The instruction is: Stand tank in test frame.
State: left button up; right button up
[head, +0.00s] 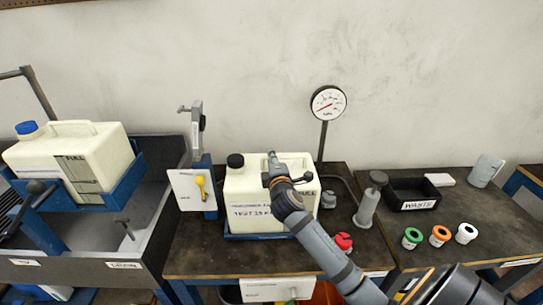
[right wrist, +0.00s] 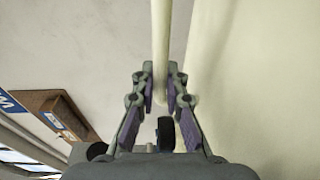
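A cream tank (head: 248,184) with a black cap and a label on its front stands upright in a low blue holder (head: 238,236) on the middle bench. My right gripper (head: 274,166) is at the top of this tank, and my arm hides part of its right side. In the right wrist view, my right gripper's fingers (right wrist: 160,88) are close on both sides of a cream bar, the tank's handle (right wrist: 160,40), and look shut on it. The pale tank body (right wrist: 250,80) fills the right of that view. My left gripper is not in view.
A second cream tank (head: 85,160) with a blue cap rests in a blue cradle at left. A panel with a yellow lever (head: 200,187) stands just left of the middle tank; a gauge (head: 328,103) stands behind. A black waste bin (head: 412,194) and several coloured caps lie at right.

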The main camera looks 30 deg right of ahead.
jog(key=o, duration=0.4)
jog(key=shift+s+r, duration=0.1)
jog(key=shift+o, duration=0.2)
jog(key=b+v, duration=0.2)
jog(key=v, duration=1)
